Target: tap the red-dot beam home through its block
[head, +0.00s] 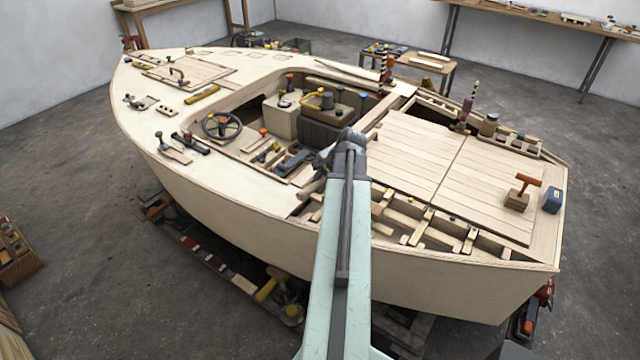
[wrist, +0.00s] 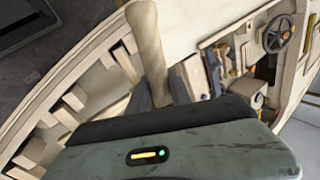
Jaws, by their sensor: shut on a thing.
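My gripper (wrist: 160,96) is shut on a pale rounded wooden piece (wrist: 147,45), which stands up from the dark jaws in the wrist view. Its full shape is hidden. In the head view a pale wooden end (head: 310,188) shows just left of my arm, and the arm hides the jaws. Short pale beams (head: 420,226) cross the open side bay of the hull, some with green dots. They also show left of the held piece in the wrist view (wrist: 75,97). I cannot make out a red dot or tell which block belongs to it.
The hull's side edge (head: 450,256) runs below the bay. A steering wheel (head: 222,125) and loose tools stand around the cockpit.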

